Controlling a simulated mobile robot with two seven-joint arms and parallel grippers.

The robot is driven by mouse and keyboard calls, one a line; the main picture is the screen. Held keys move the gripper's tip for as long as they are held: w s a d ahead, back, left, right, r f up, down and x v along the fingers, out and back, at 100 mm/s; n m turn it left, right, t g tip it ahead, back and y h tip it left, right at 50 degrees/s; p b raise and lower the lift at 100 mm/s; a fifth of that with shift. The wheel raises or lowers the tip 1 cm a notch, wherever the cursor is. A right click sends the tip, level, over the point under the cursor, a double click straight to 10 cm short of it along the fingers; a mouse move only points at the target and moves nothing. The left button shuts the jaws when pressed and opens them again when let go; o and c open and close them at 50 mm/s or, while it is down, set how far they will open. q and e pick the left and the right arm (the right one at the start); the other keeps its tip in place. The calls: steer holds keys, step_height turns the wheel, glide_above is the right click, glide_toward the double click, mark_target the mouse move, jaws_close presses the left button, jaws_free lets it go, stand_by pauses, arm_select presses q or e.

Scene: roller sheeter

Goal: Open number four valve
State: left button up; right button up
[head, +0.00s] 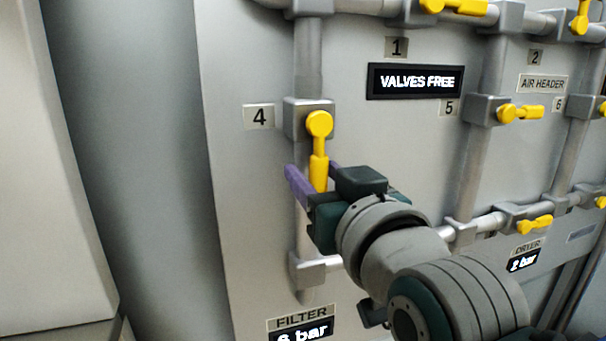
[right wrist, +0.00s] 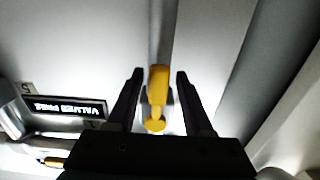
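The number four valve has a yellow handle (head: 319,150) beside the "4" label (head: 259,116) in the head view. The handle hangs straight down from its round hub, in line with the vertical pipe. My right gripper (head: 313,173) is at the lower part of the handle, with one finger on each side. In the right wrist view the yellow handle (right wrist: 158,90) stands between the two spread fingers of the gripper (right wrist: 160,75), with a gap on both sides. My left gripper is not in view.
A "VALVES FREE" display (head: 415,81) is to the upper right. Other yellow valve handles (head: 520,112) sit on pipes to the right. A FILTER gauge (head: 301,330) reading 6 bar is below. A grey cabinet (head: 55,170) stands at the left.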

steer(key=shift+o, duration=0.3)
steer(key=shift+s, duration=0.1)
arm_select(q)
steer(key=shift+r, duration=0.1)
arm_select(e)
steer(key=shift+s+d, duration=0.15)
steer(key=shift+s, duration=0.15)
arm_select(q)
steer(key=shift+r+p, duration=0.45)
steer(key=shift+p, duration=0.1)
arm_select(e)
steer(key=v, duration=0.9)
